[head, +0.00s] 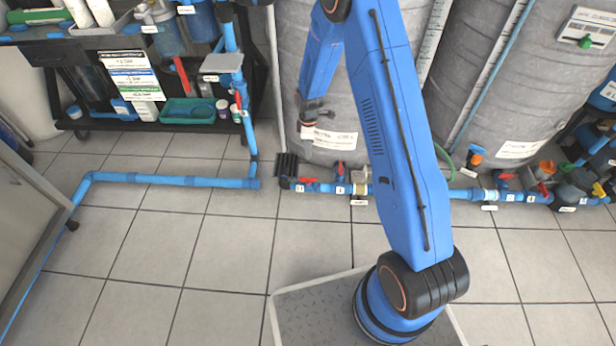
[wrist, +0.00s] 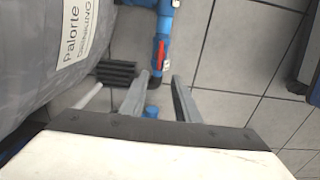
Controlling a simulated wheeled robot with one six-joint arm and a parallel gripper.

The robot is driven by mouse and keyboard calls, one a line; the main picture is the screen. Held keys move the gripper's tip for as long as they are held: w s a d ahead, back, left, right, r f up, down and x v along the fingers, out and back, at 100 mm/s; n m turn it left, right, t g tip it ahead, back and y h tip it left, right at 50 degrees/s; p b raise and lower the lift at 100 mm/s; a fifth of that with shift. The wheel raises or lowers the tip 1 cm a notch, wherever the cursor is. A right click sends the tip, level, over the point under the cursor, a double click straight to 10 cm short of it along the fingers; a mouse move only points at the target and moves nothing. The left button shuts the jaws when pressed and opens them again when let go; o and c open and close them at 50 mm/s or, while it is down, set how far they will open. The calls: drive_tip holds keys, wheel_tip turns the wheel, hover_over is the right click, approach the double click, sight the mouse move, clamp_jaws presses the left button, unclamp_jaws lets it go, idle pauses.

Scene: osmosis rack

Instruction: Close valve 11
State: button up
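In the wrist view a red valve handle (wrist: 160,55) lies along a blue pipe (wrist: 164,28), roughly in line with it. My gripper (wrist: 159,76) is open, with its two grey fingers apart and the handle's near end showing between and beyond the tips. I see no contact. In the head view my gripper (head: 309,120) hangs in front of the grey tank, above the floor pipe. Below it are a red handle (head: 307,180) and an upright red handle (head: 340,169) on the blue pipe. The small number tags are unreadable, so I cannot tell which is valve 11.
A grey tank (head: 300,60) stands close behind the gripper, and a black ribbed block (head: 286,165) sits by the pipe end. More valves, including a red handle (head: 505,176), are at right. A shelf (head: 190,121) is at left.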

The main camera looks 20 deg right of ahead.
sight(308, 178)
wheel_tip(308, 178, down, 19)
drive_tip(key=shift+w+a+r, duration=0.1)
idle(0.8)
clamp_jaws()
